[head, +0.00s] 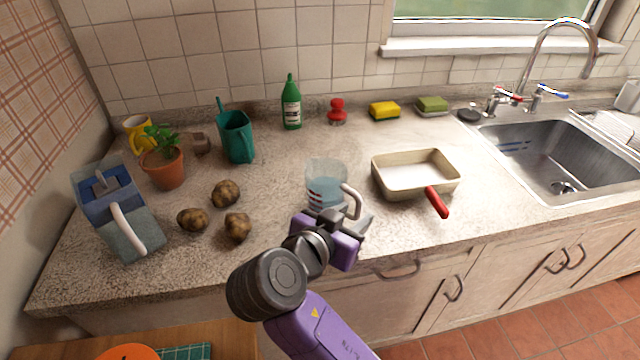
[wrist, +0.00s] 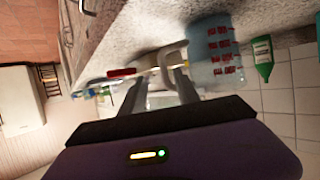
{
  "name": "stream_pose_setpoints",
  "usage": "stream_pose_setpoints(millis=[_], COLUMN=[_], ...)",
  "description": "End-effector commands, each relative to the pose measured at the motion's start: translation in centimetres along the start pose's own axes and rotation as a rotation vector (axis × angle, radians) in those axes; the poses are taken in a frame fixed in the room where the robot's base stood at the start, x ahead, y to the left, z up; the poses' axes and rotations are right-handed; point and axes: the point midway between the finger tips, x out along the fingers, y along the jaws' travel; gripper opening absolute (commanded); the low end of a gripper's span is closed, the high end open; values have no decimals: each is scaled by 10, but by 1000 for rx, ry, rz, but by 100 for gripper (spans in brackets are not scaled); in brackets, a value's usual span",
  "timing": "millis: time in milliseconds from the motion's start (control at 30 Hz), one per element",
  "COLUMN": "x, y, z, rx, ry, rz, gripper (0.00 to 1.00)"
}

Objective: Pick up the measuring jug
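The measuring jug (head: 322,180) stands upright on the worktop, clear bluish with red markings and a pale handle on its right side. In the wrist view the jug (wrist: 207,62) is right of centre, with its handle (wrist: 172,52) just beyond the fingers. My gripper (head: 346,222) is at the handle side of the jug, low over the front of the worktop. In the wrist view my gripper (wrist: 163,76) has its two fingers apart, with the handle at or between their tips. I cannot tell whether they touch it.
A cream baking dish (head: 382,186) with a red handle stands close right of the jug. Several potatoes (head: 226,193) and a blue-lidded filter jug (head: 130,240) are left. A green pitcher (head: 236,140) and green bottle (head: 291,108) stand behind. The sink (head: 530,160) is far right.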

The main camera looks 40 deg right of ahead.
Motion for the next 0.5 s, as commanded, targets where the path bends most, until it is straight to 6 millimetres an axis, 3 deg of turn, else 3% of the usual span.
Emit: stream_pose_setpoints(millis=[167,500], x=[9,46], y=[1,-1], z=[0,3], rx=[0,-3], ry=[-1,-1], rz=[3,4], gripper=[38,38])
